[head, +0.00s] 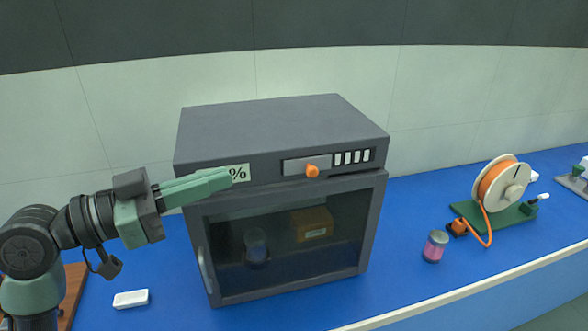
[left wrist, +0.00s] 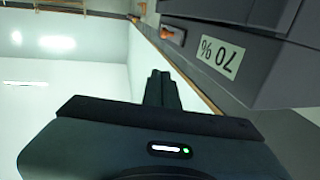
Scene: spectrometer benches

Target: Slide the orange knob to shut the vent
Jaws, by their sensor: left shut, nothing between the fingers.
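The orange knob (head: 312,171) sits on a grey slider plate on the upper front of a dark grey cabinet (head: 270,125). Just right of it is the vent (head: 352,157), a dark panel with several light slots showing. The knob also shows in the left wrist view (left wrist: 167,32), near the top. My left gripper (head: 230,178) is shut and empty, in front of the cabinet's "% " label and left of the knob, apart from it. In the left wrist view its fingers (left wrist: 161,75) are together. My right gripper is not in view.
The cabinet's glass door (head: 285,250) is closed, with a box and a jar inside. A pink jar (head: 435,246) and an orange cable reel (head: 501,184) stand at right.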

